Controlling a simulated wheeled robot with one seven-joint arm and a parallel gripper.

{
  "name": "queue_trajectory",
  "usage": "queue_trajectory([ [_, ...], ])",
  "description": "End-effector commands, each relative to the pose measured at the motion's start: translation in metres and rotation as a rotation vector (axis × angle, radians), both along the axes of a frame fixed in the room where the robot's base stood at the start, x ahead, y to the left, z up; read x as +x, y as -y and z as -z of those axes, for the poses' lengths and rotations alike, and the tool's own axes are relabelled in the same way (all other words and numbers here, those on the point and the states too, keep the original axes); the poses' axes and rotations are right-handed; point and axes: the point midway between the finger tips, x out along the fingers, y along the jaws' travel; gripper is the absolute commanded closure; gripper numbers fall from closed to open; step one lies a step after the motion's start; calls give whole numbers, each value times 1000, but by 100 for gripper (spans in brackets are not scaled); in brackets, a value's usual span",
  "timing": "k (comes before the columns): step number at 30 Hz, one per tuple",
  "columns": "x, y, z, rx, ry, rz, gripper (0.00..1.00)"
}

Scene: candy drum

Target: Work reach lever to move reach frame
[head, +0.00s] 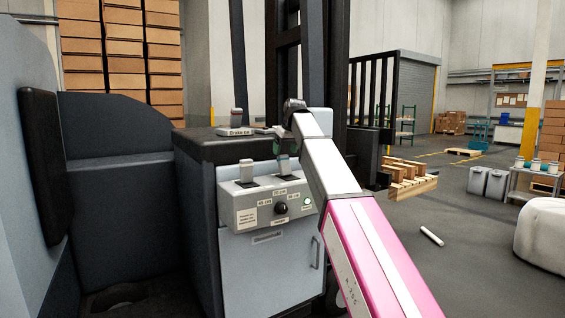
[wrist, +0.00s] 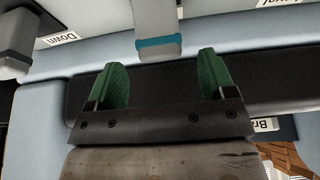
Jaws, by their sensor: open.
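The grey control console (head: 265,215) carries levers in slots and small labels. One lever (head: 246,168) stands at its left side. My gripper (head: 284,150) is over the console's right part, where my arm hides much. In the wrist view, the green fingers of my gripper (wrist: 163,68) are open and apart. A grey lever with a teal band (wrist: 158,43) lies just beyond the gap between the fingertips, and neither finger visibly touches it. Another grey lever (wrist: 18,42) is at the left, by a "Down" label (wrist: 60,39). I cannot read which one is the reach lever.
Another lever (head: 238,120) stands on the dark top behind the console. The black mast (head: 287,60) rises behind. A wooden pallet (head: 408,185) is to the right of my arm. A white cylinder (head: 431,236) lies on the open floor at right.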

Motion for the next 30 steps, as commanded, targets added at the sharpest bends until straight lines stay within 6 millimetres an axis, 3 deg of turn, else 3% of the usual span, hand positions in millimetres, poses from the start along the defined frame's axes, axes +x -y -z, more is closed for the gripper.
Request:
queue_trajectory([
  [3, 7, -5, 21, -1, -2, 0, 23],
  [9, 15, -10, 45, -1, -1, 0, 23],
  [23, 19, -12, 56, 0, 0, 1, 23],
  [29, 19, -12, 55, 0, 0, 1, 85],
  [30, 19, -12, 55, 0, 0, 1, 92],
])
